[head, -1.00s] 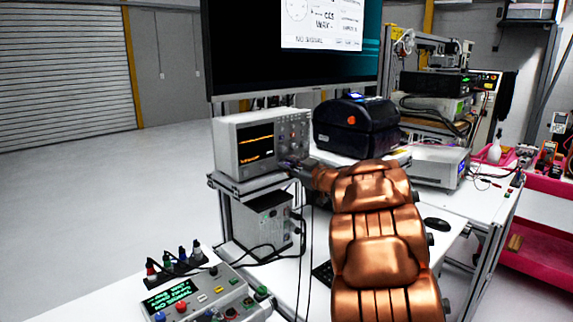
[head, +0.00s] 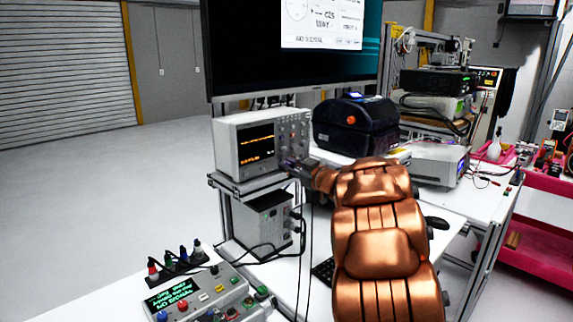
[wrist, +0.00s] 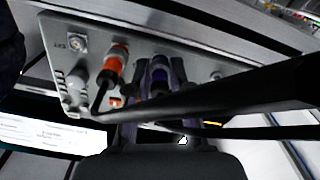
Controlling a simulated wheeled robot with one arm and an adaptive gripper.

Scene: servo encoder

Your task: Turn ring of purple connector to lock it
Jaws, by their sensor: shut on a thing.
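In the head view, my gripper (head: 293,167) is at the lower right of the front panel of the oscilloscope (head: 233,146). In the wrist view, my gripper (wrist: 160,78) is shut around the purple connector (wrist: 160,66), which sits at the grey front panel (wrist: 205,67). The fingers cover much of the connector, so the angle of its ring cannot be told. An orange connector (wrist: 115,60) is plugged in just to the left, with a black cable from it. A dark cable crosses in front of my fingers.
A bare socket (wrist: 78,40) is at the panel's left. The oscilloscope stands on a shelf above a grey box (head: 262,222). A black printer (head: 355,124) is behind my arm. A control box (head: 205,296) with several plugs stands at the front left.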

